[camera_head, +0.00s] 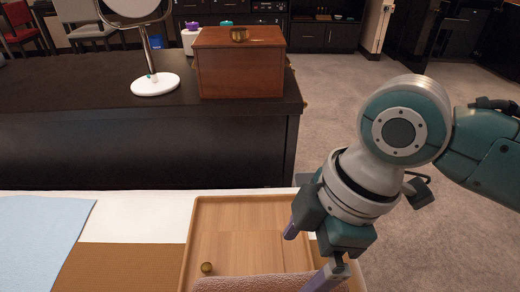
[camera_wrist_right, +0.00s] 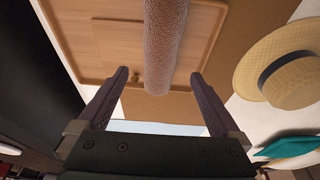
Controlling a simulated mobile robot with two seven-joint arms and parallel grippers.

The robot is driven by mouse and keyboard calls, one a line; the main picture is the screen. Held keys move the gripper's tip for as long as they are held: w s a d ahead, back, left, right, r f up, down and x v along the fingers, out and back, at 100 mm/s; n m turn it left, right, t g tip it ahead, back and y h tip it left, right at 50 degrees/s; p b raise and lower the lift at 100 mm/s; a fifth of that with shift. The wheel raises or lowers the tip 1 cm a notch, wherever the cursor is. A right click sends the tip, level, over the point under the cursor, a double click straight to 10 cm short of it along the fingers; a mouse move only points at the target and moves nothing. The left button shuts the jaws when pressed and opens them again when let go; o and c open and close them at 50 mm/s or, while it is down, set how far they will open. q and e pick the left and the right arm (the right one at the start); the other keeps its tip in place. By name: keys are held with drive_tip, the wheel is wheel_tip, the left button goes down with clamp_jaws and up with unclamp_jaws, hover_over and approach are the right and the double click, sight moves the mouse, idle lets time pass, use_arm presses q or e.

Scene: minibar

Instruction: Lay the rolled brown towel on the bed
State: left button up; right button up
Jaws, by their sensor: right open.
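The rolled brown towel (camera_head: 255,284) lies on a wooden tray (camera_head: 188,240), cut off by the bottom edge of the head view. In the right wrist view the towel (camera_wrist_right: 165,40) is a long textured roll running up the picture. My right gripper (camera_head: 307,257) is open above the tray's right part. In the wrist view its fingertips (camera_wrist_right: 160,74) appear on either side of the towel's near end, with gaps. I cannot tell how far above it they are. The bed (camera_head: 135,214) shows as a white surface with a brown band (camera_head: 115,268). My left gripper is not in view.
A light blue cloth (camera_head: 35,235) lies at the left. A small round knob (camera_head: 207,268) is on the tray. Behind stands a dark bench (camera_head: 150,150) with a mirror (camera_head: 155,85) and wooden box (camera_head: 240,70). A straw hat (camera_wrist_right: 282,65) shows in the wrist view.

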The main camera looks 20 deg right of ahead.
drive_tip(key=s+d+r+m+t+h, duration=0.1)
drive_tip(key=s+d+r+m, duration=0.2)
drive_tip(key=s+m, duration=0.2)
drive_tip(key=s+d+r+m+t+h, duration=0.1)
drive_tip(key=s+d+r+m, duration=0.2)
drive_tip(key=s+m, duration=0.3)
drive_tip(key=shift+s+d+m+t+h, duration=0.25)
drive_tip(key=shift+m+t+h, duration=0.15)
drive_tip(key=shift+m, duration=0.5)
